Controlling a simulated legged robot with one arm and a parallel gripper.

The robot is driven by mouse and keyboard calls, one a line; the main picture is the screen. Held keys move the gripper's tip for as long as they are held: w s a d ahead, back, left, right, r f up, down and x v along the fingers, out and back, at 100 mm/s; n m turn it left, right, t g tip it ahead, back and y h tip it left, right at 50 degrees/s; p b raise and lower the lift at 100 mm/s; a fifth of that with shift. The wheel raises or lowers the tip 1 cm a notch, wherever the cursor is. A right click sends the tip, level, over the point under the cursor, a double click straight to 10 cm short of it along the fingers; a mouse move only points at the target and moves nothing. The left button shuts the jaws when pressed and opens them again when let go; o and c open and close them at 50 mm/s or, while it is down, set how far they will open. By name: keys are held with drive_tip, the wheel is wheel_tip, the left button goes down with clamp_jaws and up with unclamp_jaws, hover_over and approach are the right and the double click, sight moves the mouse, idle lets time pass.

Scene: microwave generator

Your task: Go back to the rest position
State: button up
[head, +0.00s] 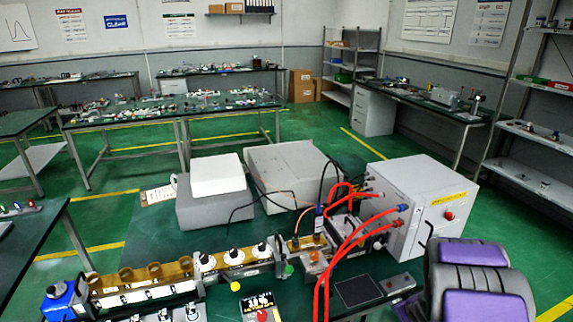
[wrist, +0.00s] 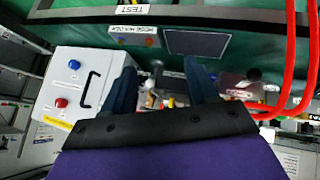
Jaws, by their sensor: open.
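My gripper (wrist: 160,80) shows in the wrist view with its two dark fingers spread apart and nothing held between them. Small bench parts show behind the gap between the fingers; how far off they are I cannot tell. A grey cabinet (wrist: 85,85) with a black handle, a red knob and a blue knob is to the left of the fingers. In the head view, purple and dark grey parts of my arm fill the lower right, in front of the bench. The fingertips cannot be made out in that view.
The grey cabinet (head: 425,190) stands at the bench's right, near my arm. Red hoses (head: 338,255) loop from it over the bench front; they also show at right in the wrist view (wrist: 290,60). Grey boxes (head: 295,170) stand behind. Green floor (head: 510,225) is clear at right.

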drive_tip(key=s+a+r+m+g+h, duration=0.2)
drive_tip(key=s+a+r+m+g, duration=0.15)
drive_tip(key=s+r, duration=0.85)
drive_tip(key=s+a+r+g+y, duration=0.1)
drive_tip(key=s+a+r+g, duration=0.1)
drive_tip(key=s+a, duration=0.4)
drive_tip(key=s+a+r+g+y, duration=0.1)
drive_tip(key=s+a+r, duration=0.3)
drive_tip(key=s, duration=0.8)
drive_tip(key=s+a+r+g+y, duration=0.1)
drive_tip(key=s+a+r+g, duration=0.2)
drive_tip(key=s+a, duration=0.5)
drive_tip(key=shift+s+r+m, duration=0.3)
drive_tip(key=shift+s+m, duration=0.05)
drive_tip(key=shift+s, duration=0.15)
drive_tip(key=shift+g, duration=0.25)
drive_tip(key=shift+c, duration=0.2)
